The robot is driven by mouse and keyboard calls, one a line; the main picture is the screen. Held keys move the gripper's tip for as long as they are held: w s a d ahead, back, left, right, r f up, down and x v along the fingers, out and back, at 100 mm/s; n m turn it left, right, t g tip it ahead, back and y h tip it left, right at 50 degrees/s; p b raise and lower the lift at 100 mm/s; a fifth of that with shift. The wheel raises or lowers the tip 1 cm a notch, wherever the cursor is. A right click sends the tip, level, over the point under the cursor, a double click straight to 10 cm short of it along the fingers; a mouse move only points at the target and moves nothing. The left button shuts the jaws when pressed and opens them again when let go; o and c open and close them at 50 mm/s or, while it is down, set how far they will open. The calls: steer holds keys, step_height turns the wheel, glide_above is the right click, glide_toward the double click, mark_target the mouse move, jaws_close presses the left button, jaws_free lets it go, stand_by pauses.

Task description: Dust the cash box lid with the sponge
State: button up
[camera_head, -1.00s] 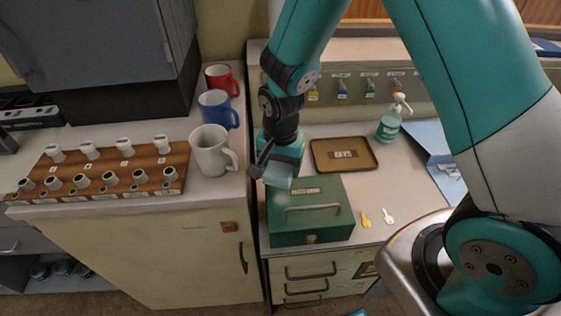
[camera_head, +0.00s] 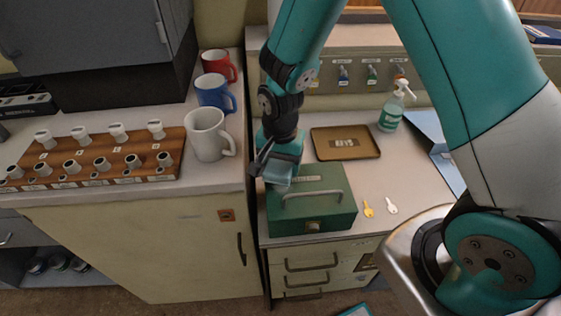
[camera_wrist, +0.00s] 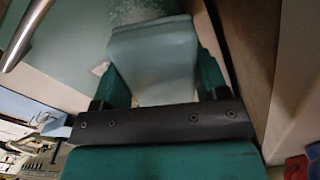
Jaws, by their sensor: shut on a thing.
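The green cash box (camera_head: 330,221) stands shut on the right counter, its metal carrying handle (camera_head: 312,195) on the lid. My gripper (camera_head: 277,170) points down at the lid's back left corner, shut on the pale blue-grey sponge (camera_head: 279,180). In the wrist view the sponge (camera_wrist: 155,55) sits between the two fingers over the green lid (camera_wrist: 75,45). A pale speckled dust patch (camera_wrist: 135,10) shows on the lid just beyond the sponge. The handle (camera_wrist: 25,35) is at the upper left there. I cannot tell whether the sponge touches the lid.
A white mug (camera_head: 207,135), blue mug (camera_head: 213,94) and red mug (camera_head: 216,66) stand left of my arm on the higher cabinet. A brown tray (camera_head: 345,143) lies behind the box. A yellow key (camera_head: 368,208) and white key (camera_head: 391,206) lie right.

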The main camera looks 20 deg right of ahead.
steer(key=shift+f+b, duration=0.7)
steer(key=shift+f, duration=0.3)
steer(key=shift+s, duration=0.1)
